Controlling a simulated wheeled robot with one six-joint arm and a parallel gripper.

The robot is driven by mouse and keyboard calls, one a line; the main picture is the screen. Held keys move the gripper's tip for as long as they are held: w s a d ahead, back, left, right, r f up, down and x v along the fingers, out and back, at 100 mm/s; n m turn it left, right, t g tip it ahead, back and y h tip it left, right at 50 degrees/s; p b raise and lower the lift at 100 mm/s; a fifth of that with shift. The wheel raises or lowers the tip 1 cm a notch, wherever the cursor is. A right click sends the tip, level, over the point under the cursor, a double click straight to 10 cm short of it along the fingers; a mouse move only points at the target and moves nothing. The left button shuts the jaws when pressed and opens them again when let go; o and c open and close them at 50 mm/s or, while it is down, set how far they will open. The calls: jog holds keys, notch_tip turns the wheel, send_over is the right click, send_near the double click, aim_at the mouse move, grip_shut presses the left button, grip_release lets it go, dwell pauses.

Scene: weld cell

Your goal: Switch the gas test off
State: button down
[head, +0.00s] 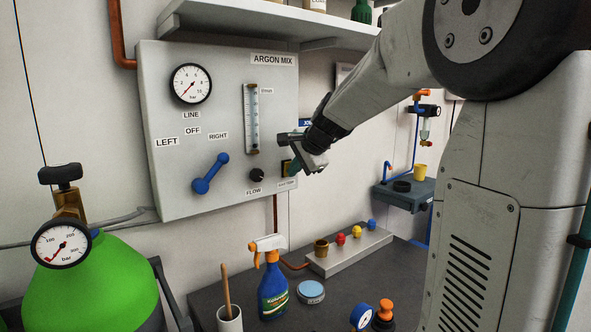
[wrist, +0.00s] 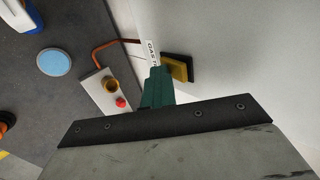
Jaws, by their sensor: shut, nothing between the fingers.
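The gas test switch (head: 286,167) is a small dark and yellow plate at the lower right of the grey ARGON MIX panel (head: 230,190). My gripper (head: 294,168) is in front of it and partly covers it. In the wrist view the switch (wrist: 179,68) is a yellow square with a dark rim, beside a partly hidden label (wrist: 150,52) reading "GAS T". My shut teal fingertips (wrist: 158,73) are empty and close beside the switch. I cannot tell whether they touch it. The state of the switch is not clear.
The panel also carries a black flow knob (head: 257,175), a blue selector lever (head: 210,174), a flow tube (head: 251,118) and a line gauge (head: 191,84). A spray bottle (head: 272,285) and a grey block with coloured caps (head: 350,250) stand on the bench below.

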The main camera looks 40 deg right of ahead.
jog(key=shift+r, duration=0.85)
jog(key=s+f+v, duration=0.1)
jog(key=s+v, duration=0.1)
jog(key=v, duration=1.1)
jog(key=shift+f, duration=0.4)
